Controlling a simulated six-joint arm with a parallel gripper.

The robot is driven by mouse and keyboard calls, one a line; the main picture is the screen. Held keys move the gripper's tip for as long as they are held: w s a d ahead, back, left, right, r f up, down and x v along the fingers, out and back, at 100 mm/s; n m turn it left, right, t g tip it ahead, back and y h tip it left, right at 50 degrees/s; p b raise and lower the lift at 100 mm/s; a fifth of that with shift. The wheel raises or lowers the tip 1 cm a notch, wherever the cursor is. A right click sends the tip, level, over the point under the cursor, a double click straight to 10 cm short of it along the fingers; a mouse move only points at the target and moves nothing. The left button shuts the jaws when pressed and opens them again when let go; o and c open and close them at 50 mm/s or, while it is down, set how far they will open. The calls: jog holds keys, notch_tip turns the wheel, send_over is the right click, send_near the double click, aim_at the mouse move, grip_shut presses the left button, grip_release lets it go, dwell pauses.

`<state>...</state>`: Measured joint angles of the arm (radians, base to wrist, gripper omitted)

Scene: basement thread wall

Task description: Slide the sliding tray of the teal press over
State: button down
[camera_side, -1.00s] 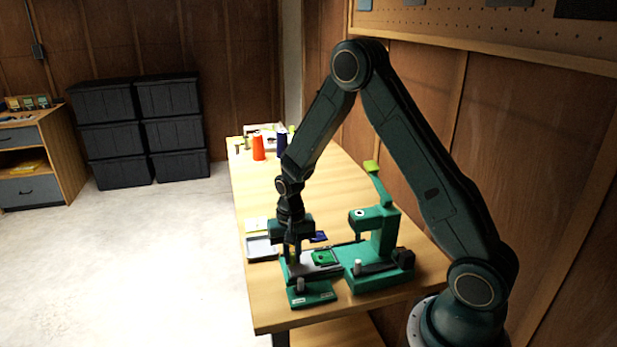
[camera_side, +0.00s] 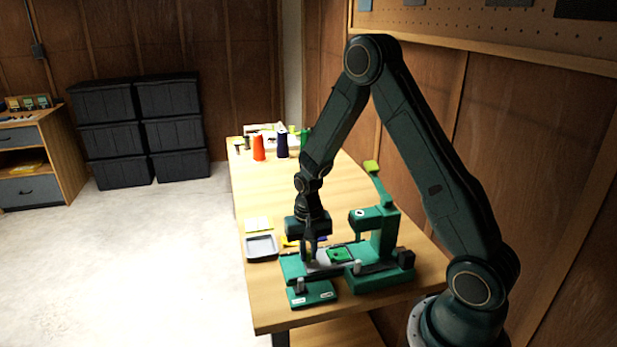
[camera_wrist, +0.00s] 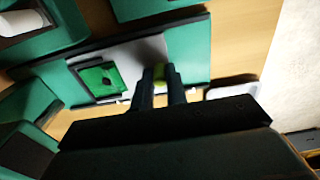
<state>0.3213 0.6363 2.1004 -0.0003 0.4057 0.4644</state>
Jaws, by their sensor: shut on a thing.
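The teal press (camera_side: 378,232) stands at the near end of the wooden bench, with an upright column and a lever with a lime tip. Its sliding tray (camera_side: 338,254), a grey plate with a green piece (camera_wrist: 101,78) in a dark frame, lies on the teal base between the front block and the column. My gripper (camera_side: 311,260) points down at the tray's left end. In the wrist view my gripper (camera_wrist: 158,98) is shut on a small lime-green handle (camera_wrist: 159,74) at the plate's end. The handle is mostly hidden by the fingers in the side view.
A grey shallow dish (camera_side: 262,247) and a yellow pad (camera_side: 258,225) lie left of the press. Orange (camera_side: 258,148) and dark blue (camera_side: 282,145) thread cones stand at the far end. The middle of the bench is clear.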

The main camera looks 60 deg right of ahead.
aim_at(321, 259)
jog(key=shift+s+d, duration=1.15)
jog(key=shift+d, duration=0.15)
jog(key=c, duration=1.4)
grip_release()
jog(key=shift+s+a+r, duration=0.1)
jog(key=shift+r, duration=2.95)
